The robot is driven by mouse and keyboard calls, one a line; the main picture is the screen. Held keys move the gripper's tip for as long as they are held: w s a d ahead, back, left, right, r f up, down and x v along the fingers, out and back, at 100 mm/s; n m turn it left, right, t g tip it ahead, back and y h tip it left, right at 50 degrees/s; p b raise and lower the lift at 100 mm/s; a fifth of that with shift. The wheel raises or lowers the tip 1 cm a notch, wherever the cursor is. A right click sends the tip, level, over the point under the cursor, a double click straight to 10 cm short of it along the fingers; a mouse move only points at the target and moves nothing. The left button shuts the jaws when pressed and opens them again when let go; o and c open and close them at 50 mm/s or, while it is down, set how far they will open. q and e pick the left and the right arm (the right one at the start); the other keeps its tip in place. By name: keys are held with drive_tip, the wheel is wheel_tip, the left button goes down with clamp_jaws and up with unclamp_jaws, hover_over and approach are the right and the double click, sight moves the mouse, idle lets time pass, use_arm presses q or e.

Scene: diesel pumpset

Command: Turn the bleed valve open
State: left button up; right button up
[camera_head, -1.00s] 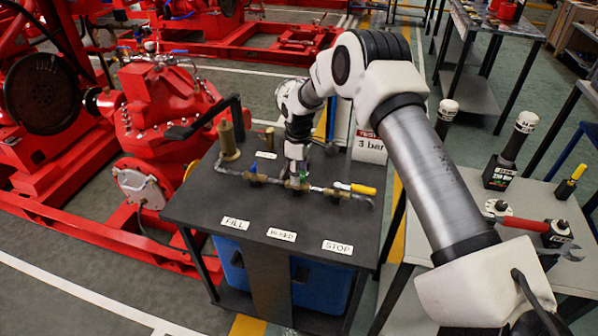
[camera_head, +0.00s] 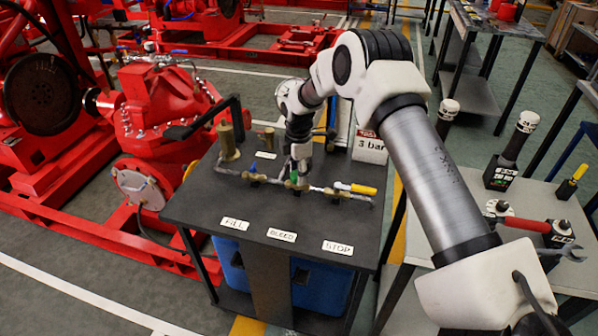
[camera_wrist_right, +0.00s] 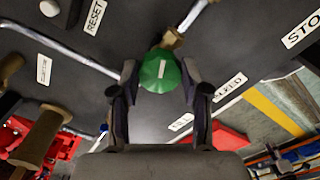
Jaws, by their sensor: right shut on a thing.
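The bleed valve has a green handle (camera_head: 292,178) and sits in the middle of the pipe on the dark bench top, behind the BLEED label (camera_head: 281,235). In the right wrist view the green handle (camera_wrist_right: 160,72) has a white mark on top and lies between the two fingers. My right gripper (camera_wrist_right: 160,84) is shut on this handle from both sides. In the head view my right gripper (camera_head: 298,170) points down at the valve and partly hides it. My left gripper is not in view.
A blue-handled valve (camera_head: 252,168) stands left of the bleed valve and a yellow-handled lever (camera_head: 357,188) lies to the right. A brass post (camera_head: 228,143) with a black pump lever (camera_head: 205,118) stands at the bench's left. A 3 bar sign (camera_head: 370,148) stands behind.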

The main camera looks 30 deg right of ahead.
drive_tip(key=shift+s+a+f, duration=0.1)
drive_tip(key=shift+s+f, duration=0.05)
drive_tip(key=shift+f, duration=0.05)
drive_tip(key=o, duration=1.1)
drive_tip(key=shift+o, duration=0.2)
drive_tip(key=shift+w, duration=0.2)
wheel_tip(320, 180, up, 12)
